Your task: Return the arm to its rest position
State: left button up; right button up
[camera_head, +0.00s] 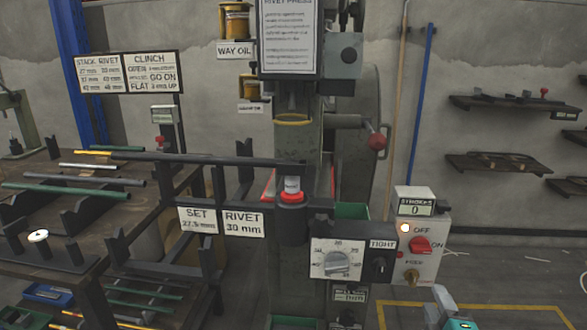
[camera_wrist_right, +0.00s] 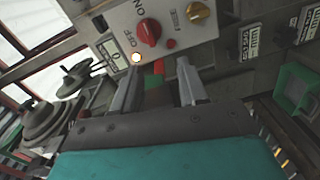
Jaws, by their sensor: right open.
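My right gripper (camera_head: 452,312) shows only partly at the lower right edge of the head view, below the control box. In the right wrist view its two grey fingers (camera_wrist_right: 160,84) stand apart with nothing between them. The control box (camera_head: 424,258) with a red knob (camera_head: 420,245) and a lit lamp is just beyond it; the box also shows in the right wrist view (camera_wrist_right: 184,22). The rivet press (camera_head: 296,140) stands left of the gripper. My left gripper is not in view.
A dark bench (camera_head: 60,185) with several rods is at the left. A dial panel (camera_head: 336,262) sits on the press front. Wall shelves (camera_head: 510,165) hang at the right. The floor (camera_head: 515,275) right of the control box looks mostly clear, with a yellow line.

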jog(key=s+a+f+m+g+y, duration=0.3)
jog(key=s+a+f+m, duration=0.2)
jog(key=s+a, duration=0.35)
jog(key=s+a+f+m+g+y, duration=0.3)
jog(key=s+a+f+m, duration=0.25)
jog(key=s+a, duration=0.3)
pick_arm(q)
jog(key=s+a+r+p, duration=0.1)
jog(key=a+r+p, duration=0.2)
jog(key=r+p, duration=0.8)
jog(key=p, duration=0.4)
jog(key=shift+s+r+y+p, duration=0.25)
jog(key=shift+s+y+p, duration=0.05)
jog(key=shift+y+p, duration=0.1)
pick_arm(e)
notch_tip(320, 180, up, 12)
jog(key=d, duration=0.2)
jog(key=shift+s+r+m+h, duration=0.2)
jog(key=shift+s+m+h, duration=0.15)
jog(key=shift+s, duration=0.1)
